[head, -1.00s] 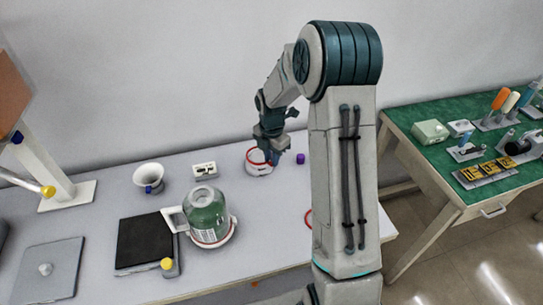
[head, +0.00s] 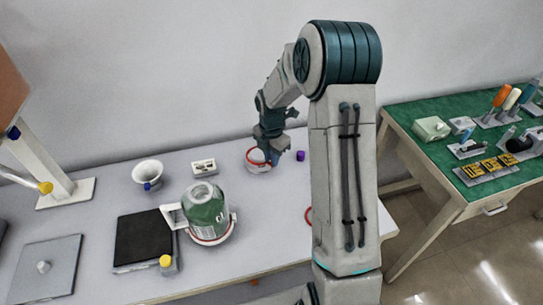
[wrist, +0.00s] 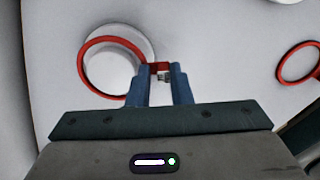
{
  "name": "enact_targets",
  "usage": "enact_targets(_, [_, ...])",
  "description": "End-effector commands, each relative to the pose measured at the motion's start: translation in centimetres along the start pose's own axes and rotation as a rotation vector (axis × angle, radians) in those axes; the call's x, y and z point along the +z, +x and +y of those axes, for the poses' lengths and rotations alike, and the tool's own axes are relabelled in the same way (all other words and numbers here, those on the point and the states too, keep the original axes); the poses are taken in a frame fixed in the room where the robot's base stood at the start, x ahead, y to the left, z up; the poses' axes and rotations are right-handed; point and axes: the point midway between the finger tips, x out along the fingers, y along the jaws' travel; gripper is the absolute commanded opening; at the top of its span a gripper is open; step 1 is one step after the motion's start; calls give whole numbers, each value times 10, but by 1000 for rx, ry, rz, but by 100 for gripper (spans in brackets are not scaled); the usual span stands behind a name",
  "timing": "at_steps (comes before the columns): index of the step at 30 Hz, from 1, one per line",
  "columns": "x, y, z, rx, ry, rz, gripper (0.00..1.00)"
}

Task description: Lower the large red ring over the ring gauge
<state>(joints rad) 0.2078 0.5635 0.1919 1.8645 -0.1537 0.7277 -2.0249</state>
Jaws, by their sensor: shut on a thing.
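My gripper (wrist: 160,72) is shut on the small red tab of the large red ring (wrist: 81,62); the ring also shows in the head view (head: 248,154). The ring gauge (wrist: 118,68) is a white round piece, seen just beyond the ring in the wrist view and below my gripper in the head view (head: 258,168). The ring overlaps the gauge in the wrist view but sits slightly off to the left and below its outline. I cannot tell the height of the ring against the gauge top.
Another red ring (wrist: 278,66) lies on the table to the right. A purple piece (head: 300,156) stands close right of the gauge.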

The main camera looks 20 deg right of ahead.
Motion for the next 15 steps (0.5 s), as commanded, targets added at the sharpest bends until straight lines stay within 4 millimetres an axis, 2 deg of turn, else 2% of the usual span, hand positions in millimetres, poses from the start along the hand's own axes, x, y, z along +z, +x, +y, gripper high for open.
enact_targets(15, [0,8,0,0,0,0,0])
